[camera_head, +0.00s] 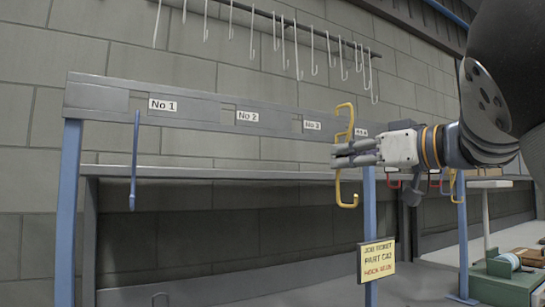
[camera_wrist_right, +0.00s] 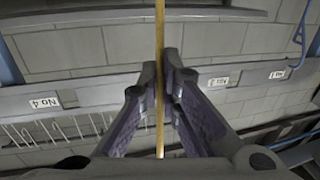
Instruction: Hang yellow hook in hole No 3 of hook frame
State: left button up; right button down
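The yellow hook (camera_head: 345,112) is upright, with a curved upper end and a curved lower end. My right gripper (camera_head: 343,154) is shut around its middle, in front of the hook frame (camera_head: 200,105). The label No 3 (camera_head: 312,126) is just left of the hook's top, with a notch beside it. The hook's top appears apart from the frame, but its depth is hard to judge. The right wrist view shows the yellow rod (camera_wrist_right: 160,45) between my fingertips (camera_wrist_right: 160,68); the gripper hides label No 3 there. My left gripper is not in view.
A blue hook (camera_head: 135,165) hangs near label No 1 (camera_head: 163,105). A blue post (camera_head: 369,215) bears a yellow sign (camera_head: 378,257). Several white hooks hang on a rail (camera_head: 290,18) above. A green scale-like device (camera_head: 505,280) stands at lower right.

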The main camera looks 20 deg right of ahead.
jog(key=shift+x, duration=2.95)
jog(key=shift+w+f, duration=0.15)
jog(key=shift+w+a, duration=0.15)
jog(key=shift+w, duration=0.15)
jog(key=shift+x, duration=1.1)
jog(key=shift+x, duration=1.55)
jog(key=shift+f, duration=1.3)
